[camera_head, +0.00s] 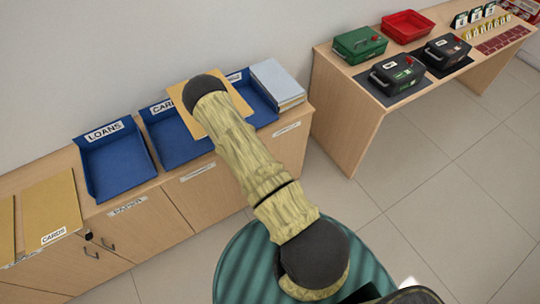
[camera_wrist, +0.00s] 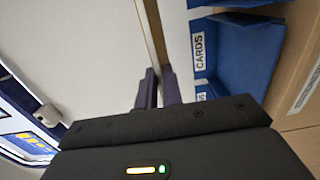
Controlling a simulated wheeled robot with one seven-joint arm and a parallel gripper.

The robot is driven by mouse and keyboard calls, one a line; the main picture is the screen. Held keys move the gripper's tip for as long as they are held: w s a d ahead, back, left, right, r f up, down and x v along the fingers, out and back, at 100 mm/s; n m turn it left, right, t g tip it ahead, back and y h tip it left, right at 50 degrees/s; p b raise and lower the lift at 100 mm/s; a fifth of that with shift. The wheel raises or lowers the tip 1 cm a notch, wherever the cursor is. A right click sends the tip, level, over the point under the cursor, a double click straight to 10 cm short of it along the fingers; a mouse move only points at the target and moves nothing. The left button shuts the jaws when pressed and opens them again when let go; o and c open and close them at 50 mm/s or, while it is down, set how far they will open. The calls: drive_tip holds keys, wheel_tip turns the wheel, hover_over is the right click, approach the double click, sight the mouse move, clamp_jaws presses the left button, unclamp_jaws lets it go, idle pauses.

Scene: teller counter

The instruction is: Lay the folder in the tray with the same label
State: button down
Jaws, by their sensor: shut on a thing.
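My gripper (camera_wrist: 158,88) is shut on a tan folder (camera_wrist: 158,40), seen nearly edge-on in the wrist view. In the head view the held folder (camera_head: 181,97) is above the blue trays, partly behind my arm; its label does not show. The left blue tray (camera_head: 118,165) reads LOANS and is empty. The middle blue tray (camera_head: 172,150) has a partly covered label that begins "CA". The right blue tray (camera_head: 262,108) is partly hidden, and its label is cut off. The wrist view shows a blue tray (camera_wrist: 235,55) beside a CARDS label (camera_wrist: 199,52).
A tan folder labelled CARDS (camera_head: 50,210) lies on the wooden counter left of the trays, another at the far left edge. A stack of pale folders (camera_head: 277,83) stands right.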

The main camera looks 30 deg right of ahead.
drive_tip(key=s+d+f+b, duration=0.2)
drive_tip(key=d+f+b, duration=0.5)
drive_tip(key=b, duration=0.7)
drive_tip(key=s+d+f+b, duration=0.2)
drive_tip(key=d+f+b, duration=0.6)
drive_tip(key=f+b, duration=0.3)
drive_tip(key=b, duration=0.4)
drive_tip(key=shift+d+f+h, duration=0.15)
drive_tip(key=shift+d+h, duration=0.15)
drive_tip(key=w+f, duration=0.1)
drive_tip(key=w, duration=0.8)
drive_tip(key=shift+w+a+f, duration=0.15)
drive_tip(key=shift+w+a, duration=0.05)
